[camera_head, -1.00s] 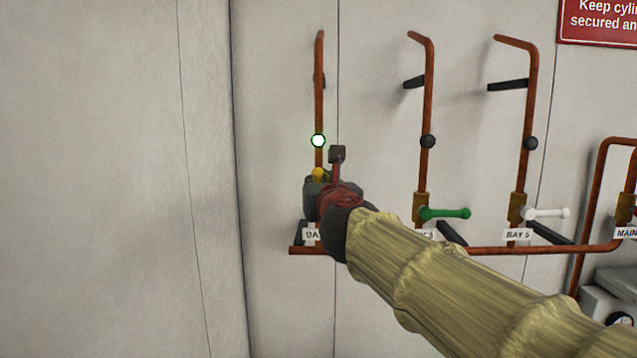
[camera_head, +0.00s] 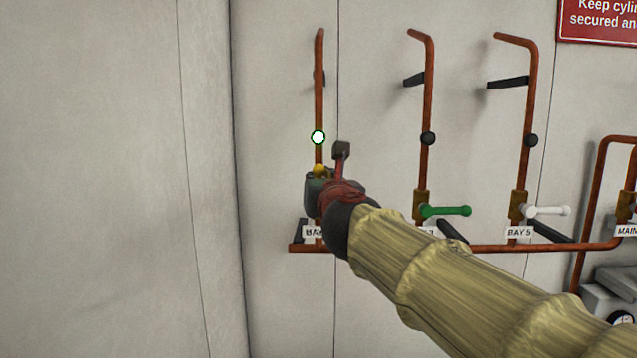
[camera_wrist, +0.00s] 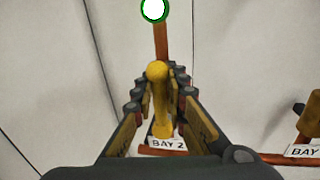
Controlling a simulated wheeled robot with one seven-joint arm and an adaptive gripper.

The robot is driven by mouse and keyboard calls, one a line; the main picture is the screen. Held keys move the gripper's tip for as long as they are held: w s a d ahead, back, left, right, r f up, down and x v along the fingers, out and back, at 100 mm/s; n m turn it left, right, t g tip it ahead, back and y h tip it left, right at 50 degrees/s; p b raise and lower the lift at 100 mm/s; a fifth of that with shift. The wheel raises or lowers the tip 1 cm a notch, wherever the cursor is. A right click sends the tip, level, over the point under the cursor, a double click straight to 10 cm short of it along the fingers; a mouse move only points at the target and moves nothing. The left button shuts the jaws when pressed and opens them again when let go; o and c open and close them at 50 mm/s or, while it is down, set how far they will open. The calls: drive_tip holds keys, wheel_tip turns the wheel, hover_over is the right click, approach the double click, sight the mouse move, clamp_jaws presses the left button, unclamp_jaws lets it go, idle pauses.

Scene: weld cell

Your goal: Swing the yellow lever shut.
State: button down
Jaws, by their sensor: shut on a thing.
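The yellow lever (camera_wrist: 158,100) stands between my two fingers in the wrist view, its rounded end toward the camera, above the BAY 2 label. In the head view only its yellow end (camera_head: 319,169) shows, just above my gripper (camera_head: 318,180). My gripper (camera_wrist: 162,85) is shut on the lever, with a finger on each side. My wrist hides the rest of the lever and its valve in the head view. I cannot tell the lever's exact angle.
A copper pipe (camera_head: 319,85) rises behind the lever, with a white, green-ringed disc (camera_head: 318,137) on it. To the right are valves with a green lever (camera_head: 445,211) and a white lever (camera_head: 547,211). The wall on the left is bare.

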drive_tip(key=shift+d+f, duration=0.1)
drive_tip(key=d+f+m+t+h+b, duration=0.2)
drive_tip(key=d+f+m+b, duration=0.4)
drive_tip(key=m+b, duration=1.3)
drive_tip(key=f+h+b, duration=0.1)
drive_tip(key=b, duration=0.9)
drive_tip(key=shift+h, duration=0.3)
drive_tip(key=shift+d+m+b, duration=0.15)
drive_tip(key=shift+m+b, duration=0.15)
drive_tip(key=shift+m, duration=0.1)
drive_tip(key=shift+r, duration=0.1)
drive_tip(key=c, duration=1.9)
unclamp_jaws()
drive_tip(key=shift+s, duration=0.2)
